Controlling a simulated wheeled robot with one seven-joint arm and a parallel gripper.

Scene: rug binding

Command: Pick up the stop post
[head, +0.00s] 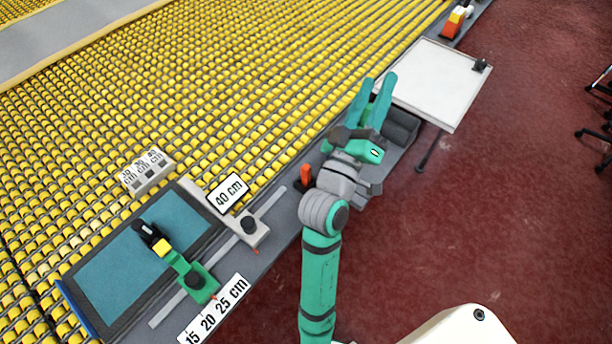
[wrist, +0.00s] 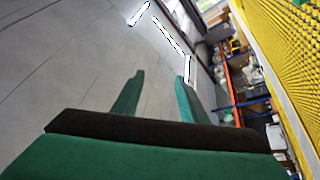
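My gripper (head: 379,80) is raised over the right side of the bench edge in the head view, fingers pointing up. In the wrist view the two fingers of my gripper (wrist: 160,78) stand apart with nothing between them. No part is labelled as the stop post, so I cannot tell for sure which it is. A grey block with a black knob (head: 249,224) sits on a metal rail by the "40 cm" sign (head: 228,193). A green piece with a dark knob (head: 195,281) sits lower on the rail. My gripper is well away from both.
A teal rug piece (head: 135,262) lies at the lower left on the yellow roller table (head: 230,80). A labelled block (head: 146,172) stands above it. A white side table (head: 437,82) bears a small black item (head: 480,65). The red floor (head: 520,190) at right is mostly open.

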